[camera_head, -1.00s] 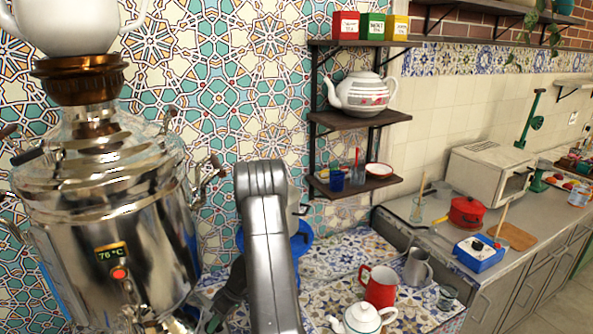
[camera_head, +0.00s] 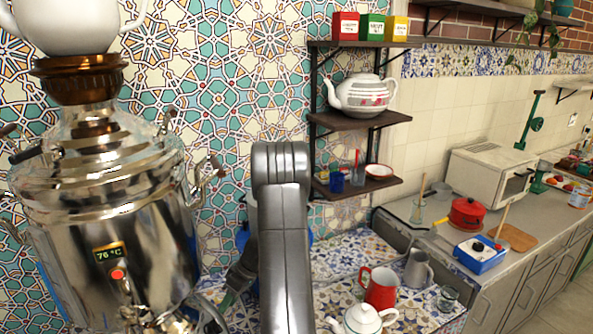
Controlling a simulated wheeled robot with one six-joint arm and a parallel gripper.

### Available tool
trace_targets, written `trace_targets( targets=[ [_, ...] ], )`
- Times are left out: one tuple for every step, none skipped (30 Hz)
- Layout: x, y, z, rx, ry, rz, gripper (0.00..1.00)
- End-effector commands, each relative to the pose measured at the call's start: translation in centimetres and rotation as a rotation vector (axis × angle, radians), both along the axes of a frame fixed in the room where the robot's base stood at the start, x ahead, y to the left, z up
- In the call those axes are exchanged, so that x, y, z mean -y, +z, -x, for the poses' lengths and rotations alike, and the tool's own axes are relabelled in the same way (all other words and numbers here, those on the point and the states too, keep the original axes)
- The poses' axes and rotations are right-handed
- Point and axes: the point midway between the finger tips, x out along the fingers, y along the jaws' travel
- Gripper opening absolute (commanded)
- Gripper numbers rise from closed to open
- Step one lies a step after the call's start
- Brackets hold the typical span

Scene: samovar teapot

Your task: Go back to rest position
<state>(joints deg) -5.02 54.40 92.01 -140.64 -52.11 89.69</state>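My grey arm rises from the bottom edge in the middle of the head view and bends over at its top. My gripper's fingers cannot be made out; the arm hides that area, so I cannot tell whether it is open or holds anything. A large silver samovar (camera_head: 120,215) with a 76 °C display stands at the left, close to my arm. A white teapot (camera_head: 66,25) sits on its top. A small white teapot (camera_head: 361,320) stands on the tiled counter (camera_head: 335,268), right of my arm.
A red mug (camera_head: 381,288) and a grey metal jug (camera_head: 417,268) stand behind the small teapot. A white patterned teapot (camera_head: 361,94) rests on the wall shelf (camera_head: 345,122). A blue round object (camera_head: 242,240) is partly hidden behind my arm. A red pot (camera_head: 467,212) stands farther right.

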Motion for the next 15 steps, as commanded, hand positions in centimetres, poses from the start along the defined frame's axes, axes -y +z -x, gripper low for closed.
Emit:
trace_targets(
  targets=[
    [0.5, 0.9, -0.3, 0.004, -0.003, -0.001, 0.35],
    [0.8, 1.4, -0.5, 0.004, -0.003, -0.001, 0.35],
    [1.2, 2.1, -0.6, 0.004, -0.002, 0.0, 0.35],
    [1.5, 2.6, -0.7, 0.004, -0.003, -0.001, 0.35],
    [1.8, 3.1, -0.9, 0.003, -0.003, 0.0, 0.35],
    [2.2, 3.8, -1.0, 0.005, -0.003, 0.001, 0.35],
    [2.5, 4.3, -1.1, 0.003, -0.003, 0.0, 0.35],
    [2.1, 3.6, -0.8, -0.004, 0.001, 0.001, 0.35],
    [1.5, 2.7, -0.5, -0.008, 0.003, 0.002, 0.35],
    [1.2, 2.2, -0.3, -0.008, 0.002, 0.001, 0.35],
    [1.0, 1.7, -0.2, -0.008, 0.001, 0.001, 0.35],
    [0.5, 1.0, 0.0, -0.007, 0.003, 0.0, 0.35],
    [0.2, 0.5, 0.1, -0.007, 0.002, 0.001, 0.35],
    [-0.1, 0.0, 0.2, -0.008, 0.002, 0.0, 0.35],
    [-0.4, -0.7, 0.3, -0.006, 0.002, 0.001, 0.35]
  ],
)
